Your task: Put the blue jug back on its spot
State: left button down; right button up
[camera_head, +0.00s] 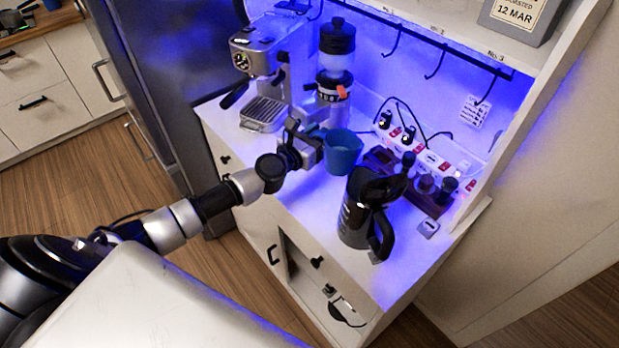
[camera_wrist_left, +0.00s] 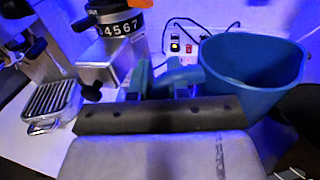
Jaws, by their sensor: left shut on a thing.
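The blue jug (camera_head: 343,153) is at the middle of the cabinet counter, between the grinder and the black pot. It shows large at the right of the left wrist view (camera_wrist_left: 255,75), upright with its open top visible. My left gripper (camera_head: 318,143) reaches in from the left and is shut on the jug's left side, apparently at its handle; the fingers (camera_wrist_left: 166,82) show at the middle of the wrist view. Whether the jug's base touches the counter is unclear. My right gripper is in neither view.
A silver espresso machine (camera_head: 272,55) and a grinder (camera_head: 336,65) stand behind to the left. A black pot (camera_head: 358,215) stands to the right. A power strip (camera_head: 425,150) with cables and a dark rack (camera_head: 425,195) lie behind. Bare counter (camera_head: 305,205) lies in front of the jug.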

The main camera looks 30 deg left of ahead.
pick_arm(q)
jog(key=shift+w+a+f+b, duration=0.1)
jog(key=shift+a+f+b, duration=2.05)
jog(key=shift+b, duration=0.7)
jog(key=shift+w+a+f+b, duration=0.1)
jog(key=shift+a+f+b, duration=1.65)
jog(key=shift+f+b, duration=0.9)
jog(key=shift+w+a+f+b, duration=0.1)
jog(key=shift+a+f+b, duration=2)
jog(key=shift+b, duration=0.9)
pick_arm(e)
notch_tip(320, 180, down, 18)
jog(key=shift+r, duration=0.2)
pick_arm(q)
jog(key=shift+d+f, duration=0.1)
jog(key=shift+d, duration=0.05)
jog(key=shift+f, duration=0.15)
jog(key=c, duration=1.1)
grip_release()
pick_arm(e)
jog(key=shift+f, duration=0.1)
